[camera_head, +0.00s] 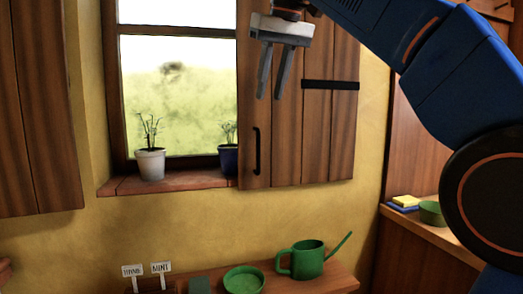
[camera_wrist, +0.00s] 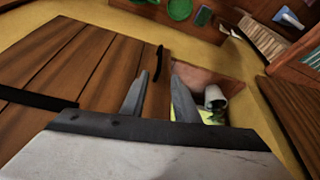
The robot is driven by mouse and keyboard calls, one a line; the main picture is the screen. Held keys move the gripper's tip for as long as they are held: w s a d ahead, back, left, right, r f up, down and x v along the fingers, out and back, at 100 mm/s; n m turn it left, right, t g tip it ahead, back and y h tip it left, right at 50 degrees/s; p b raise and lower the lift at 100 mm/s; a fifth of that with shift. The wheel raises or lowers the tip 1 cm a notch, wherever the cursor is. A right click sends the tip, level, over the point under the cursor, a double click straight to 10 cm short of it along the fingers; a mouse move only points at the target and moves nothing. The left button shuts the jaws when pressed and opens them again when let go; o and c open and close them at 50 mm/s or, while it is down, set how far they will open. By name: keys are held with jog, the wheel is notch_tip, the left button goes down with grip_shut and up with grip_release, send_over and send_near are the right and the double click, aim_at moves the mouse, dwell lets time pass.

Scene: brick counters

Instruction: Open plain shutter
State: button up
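A brown plank shutter (camera_head: 318,135) with a black strap and an upright black handle (camera_head: 256,150) covers the right part of the window (camera_head: 180,80). Another wooden shutter (camera_head: 38,110) stands left of the window, clear of the glass. I cannot tell from looks which one is called plain. My gripper (camera_head: 269,98) is open and empty, its fingers pointing down in front of the right shutter, above its handle. In the wrist view the shutter's planks (camera_wrist: 85,65) and handle (camera_wrist: 158,62) lie beyond the spread fingers (camera_wrist: 155,98); contact with the shutter is not clear.
A white pot (camera_head: 150,163) and a blue pot (camera_head: 228,160) with plants stand on the brick sill (camera_head: 185,181). The blue pot is close to the shutter's edge. Below, a shelf holds a green watering can (camera_head: 308,261) and a green bowl (camera_head: 243,280). A side counter is at right.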

aim_at(259, 144)
jog(key=x, duration=1.7)
jog(key=shift+d+f, duration=0.1)
jog(key=shift+f, duration=0.05)
grip_shut()
